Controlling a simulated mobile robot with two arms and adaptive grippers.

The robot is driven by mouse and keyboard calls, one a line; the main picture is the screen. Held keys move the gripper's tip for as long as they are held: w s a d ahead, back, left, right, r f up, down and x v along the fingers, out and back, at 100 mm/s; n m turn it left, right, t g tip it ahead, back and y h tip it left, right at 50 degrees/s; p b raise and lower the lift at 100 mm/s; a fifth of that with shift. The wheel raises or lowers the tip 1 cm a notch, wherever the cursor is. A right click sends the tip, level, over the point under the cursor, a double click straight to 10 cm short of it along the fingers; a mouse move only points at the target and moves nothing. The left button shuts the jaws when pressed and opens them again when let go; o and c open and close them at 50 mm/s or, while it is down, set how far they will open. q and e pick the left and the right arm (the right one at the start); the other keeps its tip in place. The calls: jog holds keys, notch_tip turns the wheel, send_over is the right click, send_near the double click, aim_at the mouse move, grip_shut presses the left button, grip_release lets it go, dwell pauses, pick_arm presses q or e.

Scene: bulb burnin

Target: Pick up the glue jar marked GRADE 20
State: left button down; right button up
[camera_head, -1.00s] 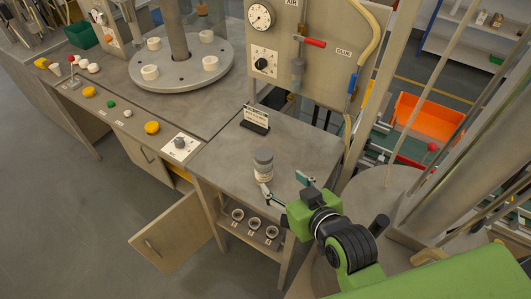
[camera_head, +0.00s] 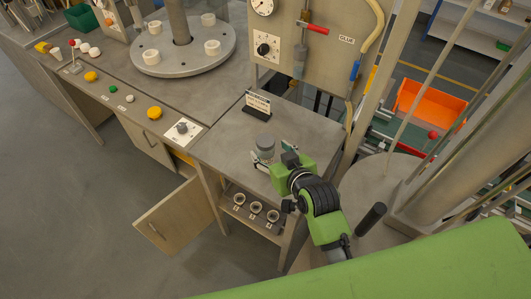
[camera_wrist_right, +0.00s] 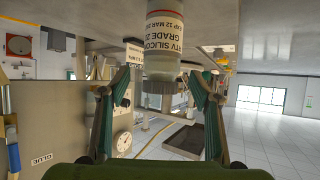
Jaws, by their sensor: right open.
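The glue jar (camera_head: 265,143), a small container with a grey lid and a pale label, stands upright on the grey bench top. In the right wrist view the jar (camera_wrist_right: 165,35) appears upside down, and its label reads RTV SILICON, GRADE 20. My right gripper (camera_head: 274,153) is open at the jar's near side. In the wrist view the jar's lid end shows between the two spread fingers (camera_wrist_right: 160,80), with a gap on each side. The gripper partly hides the jar's lower part in the head view. My left gripper is not in view.
A small sign (camera_head: 257,104) stands behind the jar. A panel with a gauge, dial and hoses (camera_head: 315,45) rises at the back. Several small cups (camera_head: 256,207) sit on the shelf below. A cabinet door (camera_head: 175,215) hangs open. Bench around the jar is clear.

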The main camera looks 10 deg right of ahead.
jog(key=shift+p+x, duration=0.5)
jog(key=shift+x, duration=1.6)
jog(key=shift+a+r, duration=0.15)
jog(key=shift+r, duration=0.05)
jog(key=c, duration=1.4)
jog(key=shift+c, duration=0.2)
